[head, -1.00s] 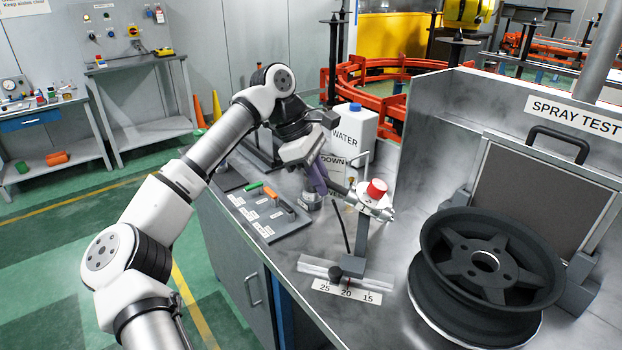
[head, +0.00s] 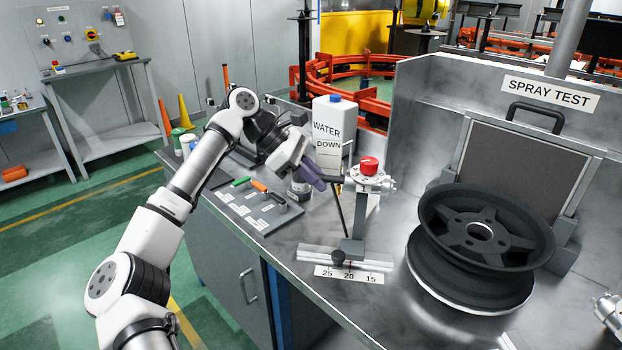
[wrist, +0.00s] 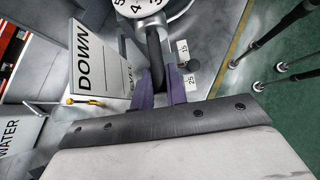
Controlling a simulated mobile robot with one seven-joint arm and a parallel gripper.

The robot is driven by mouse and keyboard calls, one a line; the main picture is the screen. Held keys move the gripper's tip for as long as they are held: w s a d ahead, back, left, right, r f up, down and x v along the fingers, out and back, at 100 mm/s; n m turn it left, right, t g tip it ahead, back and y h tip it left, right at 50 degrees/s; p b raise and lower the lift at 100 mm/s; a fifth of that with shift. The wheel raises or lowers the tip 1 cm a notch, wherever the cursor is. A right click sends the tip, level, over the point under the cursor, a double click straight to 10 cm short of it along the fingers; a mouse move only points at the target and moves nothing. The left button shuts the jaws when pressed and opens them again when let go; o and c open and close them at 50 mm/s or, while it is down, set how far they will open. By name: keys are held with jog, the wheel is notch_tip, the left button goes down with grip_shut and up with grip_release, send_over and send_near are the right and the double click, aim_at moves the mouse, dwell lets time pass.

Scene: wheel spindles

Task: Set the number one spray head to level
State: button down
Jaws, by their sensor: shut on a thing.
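The spray head (head: 366,180) sits on a grey post at the bench, with a red knob (head: 368,165) on top. A dark handle (head: 336,180) sticks out from its left side. My gripper (head: 320,184) has its purple fingers shut on this handle; the wrist view shows the dark rod (wrist: 154,48) running between the fingers (wrist: 160,88). A placard (head: 328,144) behind reads DOWN above; its lower word, LEVEL, is hidden behind my gripper in the head view and partly hidden in the wrist view. The handle looks roughly horizontal; its exact angle is unclear.
A scale marked 25, 20, 15 (head: 349,274) lies at the post's foot. A black wheel (head: 482,235) stands to the right under the SPRAY TEST sign (head: 550,93). A water jug (head: 335,115) is behind my gripper. A grey tool board (head: 262,220) lies left on the bench.

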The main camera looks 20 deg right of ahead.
jog(key=shift+f, duration=0.25)
jog(key=c, duration=1.4)
grip_release()
jog(key=b+v, duration=0.1)
jog(key=v, duration=1.3)
jog(key=shift+f, duration=0.15)
